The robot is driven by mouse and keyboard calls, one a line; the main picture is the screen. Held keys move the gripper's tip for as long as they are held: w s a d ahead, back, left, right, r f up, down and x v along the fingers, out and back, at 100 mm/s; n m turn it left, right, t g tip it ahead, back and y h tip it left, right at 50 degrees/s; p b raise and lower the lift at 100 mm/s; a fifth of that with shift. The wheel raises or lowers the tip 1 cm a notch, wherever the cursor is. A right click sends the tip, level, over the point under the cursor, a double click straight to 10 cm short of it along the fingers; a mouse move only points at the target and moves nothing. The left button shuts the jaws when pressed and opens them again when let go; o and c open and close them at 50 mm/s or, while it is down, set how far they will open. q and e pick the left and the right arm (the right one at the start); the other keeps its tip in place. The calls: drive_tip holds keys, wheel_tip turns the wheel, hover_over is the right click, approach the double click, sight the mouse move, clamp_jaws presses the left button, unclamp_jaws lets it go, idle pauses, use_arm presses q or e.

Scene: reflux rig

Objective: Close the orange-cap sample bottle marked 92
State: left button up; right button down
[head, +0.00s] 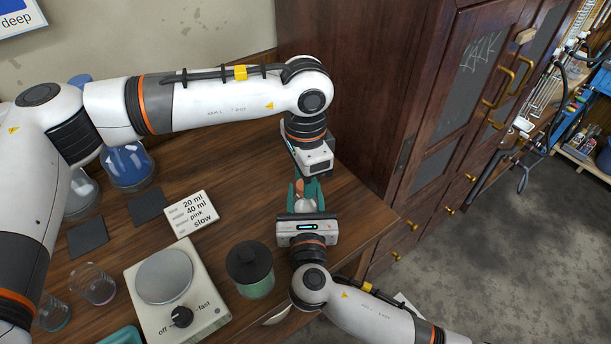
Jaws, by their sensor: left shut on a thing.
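My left gripper (307,181) comes down from the top over the right end of the wooden table. It is shut on a small orange-brown piece that looks like the orange cap (299,188). A small pale bottle (305,205) shows just below the cap, between teal fingers. My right gripper (306,203) reaches in from below, facing the left one, with its fingers around or beside the bottle. The fingers of both grippers overlap here, so I cannot tell how firmly the right one is closed. The number 92 is not readable, and whether cap and bottle touch is hidden.
A stirrer plate (178,290) with an off-fast knob, a note card (190,213), dark pads (87,237), a blue flask (127,166) and a glass beaker (93,284) are further left. A wooden cabinet (350,90) stands close behind.

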use_arm(q)
drive_tip(key=o, duration=0.9)
drive_tip(key=shift+o, duration=0.2)
drive_tip(key=shift+r, duration=0.1)
drive_tip(key=shift+r, duration=2.2)
drive_tip(key=shift+c, duration=0.4)
